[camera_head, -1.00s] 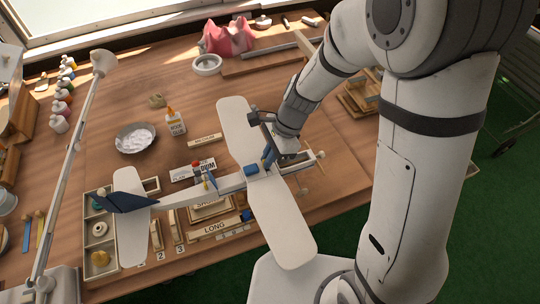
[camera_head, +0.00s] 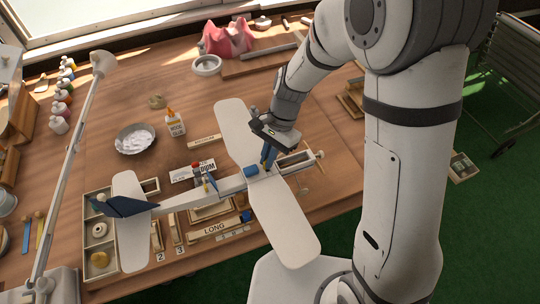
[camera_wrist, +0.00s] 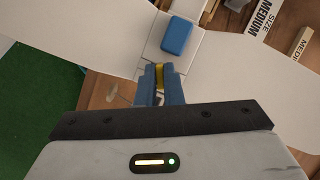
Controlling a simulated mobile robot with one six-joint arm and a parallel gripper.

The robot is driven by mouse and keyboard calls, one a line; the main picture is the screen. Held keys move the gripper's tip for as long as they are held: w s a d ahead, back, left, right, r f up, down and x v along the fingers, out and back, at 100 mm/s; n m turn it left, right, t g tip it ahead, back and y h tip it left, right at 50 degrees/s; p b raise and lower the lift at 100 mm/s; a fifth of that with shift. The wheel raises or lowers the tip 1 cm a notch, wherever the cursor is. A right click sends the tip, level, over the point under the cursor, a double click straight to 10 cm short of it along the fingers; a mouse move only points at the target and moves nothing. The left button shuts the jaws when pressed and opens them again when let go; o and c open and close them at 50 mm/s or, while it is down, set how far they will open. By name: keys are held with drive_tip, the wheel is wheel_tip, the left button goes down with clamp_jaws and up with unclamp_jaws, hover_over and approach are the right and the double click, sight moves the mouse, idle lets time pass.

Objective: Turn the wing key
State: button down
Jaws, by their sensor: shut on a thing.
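The white model plane with a blue tail (camera_head: 125,206) stands on the workbench, its wing (camera_head: 285,228) lying across the fuselage. My gripper (camera_head: 268,158) points down at the middle of the wing, just beside a blue block (camera_head: 251,171) on the fuselage. In the wrist view my gripper's blue fingertips (camera_wrist: 160,77) are shut on a small yellow piece, the wing key (camera_wrist: 159,74), standing at the wing's middle. The blue block (camera_wrist: 177,36) lies just beyond it, apart from the fingers. The key is too small to make out in the head view.
A desk lamp (camera_head: 72,165) rises at the left, near a parts tray (camera_head: 88,228). A glue bottle (camera_head: 174,122), a bowl (camera_head: 134,139) and labelled blocks (camera_head: 214,229) lie around the plane. The bench behind the bowl is largely clear.

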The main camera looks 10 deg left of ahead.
drive_tip(key=n+h, duration=0.1)
drive_tip(key=n, duration=0.2)
drive_tip(key=n+h, duration=0.1)
drive_tip(key=n, duration=0.2)
drive_tip(key=shift+a+n+g, duration=0.15)
drive_tip(key=shift+n+g, duration=0.15)
drive_tip(key=n+h, duration=0.2)
drive_tip(key=n, duration=0.3)
drive_tip(key=shift+n+b, duration=0.3)
drive_tip(key=shift+b, duration=0.1)
drive_tip(key=c, duration=1.6)
unclamp_jaws()
drive_tip(key=shift+o, duration=0.2)
drive_tip(key=p+v, duration=0.5)
drive_tip(key=v, duration=0.3)
drive_tip(key=shift+s+p, duration=0.3)
drive_tip(key=shift+p, duration=0.05)
